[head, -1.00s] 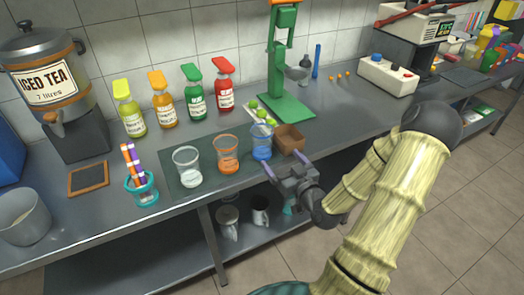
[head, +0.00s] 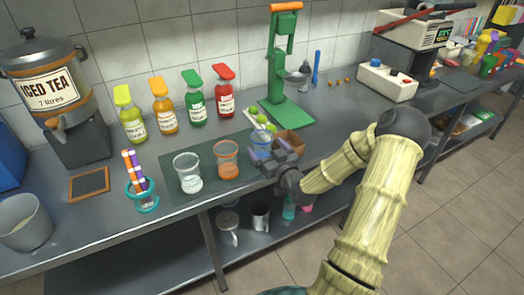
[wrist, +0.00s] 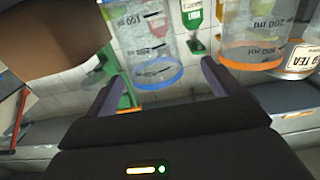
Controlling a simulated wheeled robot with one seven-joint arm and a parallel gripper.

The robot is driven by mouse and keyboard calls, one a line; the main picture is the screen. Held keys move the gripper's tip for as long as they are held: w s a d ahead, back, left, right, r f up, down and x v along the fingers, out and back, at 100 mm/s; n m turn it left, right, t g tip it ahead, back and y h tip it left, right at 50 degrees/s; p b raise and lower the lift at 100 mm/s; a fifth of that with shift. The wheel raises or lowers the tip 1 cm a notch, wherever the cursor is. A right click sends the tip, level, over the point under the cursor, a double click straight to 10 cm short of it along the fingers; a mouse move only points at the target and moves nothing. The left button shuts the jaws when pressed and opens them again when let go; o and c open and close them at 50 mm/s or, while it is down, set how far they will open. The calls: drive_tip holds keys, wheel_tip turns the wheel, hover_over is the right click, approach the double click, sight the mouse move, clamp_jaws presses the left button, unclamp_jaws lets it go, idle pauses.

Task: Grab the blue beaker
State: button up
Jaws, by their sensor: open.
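The blue beaker (head: 262,142) stands upright on the counter at the right end of the row of beakers, partly hidden by my gripper. In the wrist view the clear blue-based beaker (wrist: 158,76) is between my two fingers, its top cut off by the frame. My gripper (head: 264,154) is open around the lower part of the beaker; in the wrist view (wrist: 157,82) a gap shows on each side of it. I cannot tell whether either finger touches it.
An orange-marked beaker (head: 227,161) stands close to the left, then a clear beaker (head: 188,173). A brown box (head: 291,143) is just right of the blue beaker, with green limes (head: 262,121) behind. A green press (head: 284,112) stands further back.

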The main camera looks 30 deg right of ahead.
sight(258, 133)
drive_tip(key=w, duration=0.5)
drive_tip(key=shift+w+d+p, duration=0.1)
drive_tip(key=shift+d+p, duration=0.2)
drive_tip(key=shift+p, duration=0.05)
drive_tip(key=c, duration=1.3)
drive_tip(key=shift+r, duration=0.1)
drive_tip(key=shift+r, duration=0.1)
wheel_tip(258, 133, up, 10)
drive_tip(key=shift+f, duration=0.15)
